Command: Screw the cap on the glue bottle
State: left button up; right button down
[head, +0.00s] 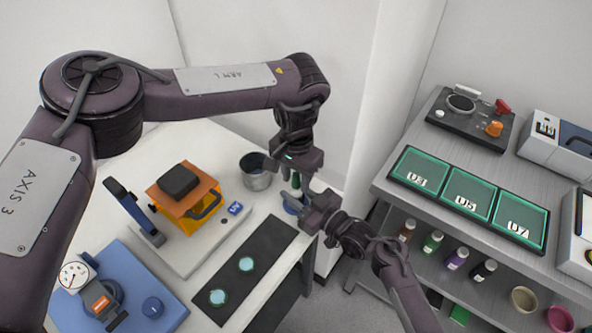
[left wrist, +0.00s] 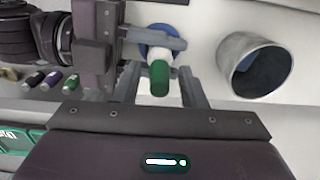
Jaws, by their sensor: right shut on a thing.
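The glue bottle (left wrist: 158,52) has a white body with a green end (left wrist: 160,80) nearest the left wrist camera, which looks like the cap. I cannot tell how tightly it sits. A round blue base (head: 292,206) is below the bottle, and I cannot tell whether they touch. My right gripper (head: 306,204) comes in from the right and is shut on the bottle's body. My left gripper (left wrist: 161,88) points down from above. Its fingers stand apart on either side of the green end, with gaps. In the head view the grippers hide most of the bottle.
A metal cup (head: 256,172) stands close by on the white table. A dark mat (head: 230,282) with two round glass pieces lies in front. An orange and yellow device (head: 184,200) stands to the left. Several bottles (head: 432,242) stand on the right shelf.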

pick_arm(q)
grip_shut()
dwell(0.3)
jog(key=m, duration=0.5)
jog(key=shift+m, duration=0.4)
jog(key=m, duration=1.9)
jog(key=shift+w+m, duration=0.1)
jog(key=shift+m, duration=0.2)
jog(key=shift+o, duration=0.6)
grip_release()
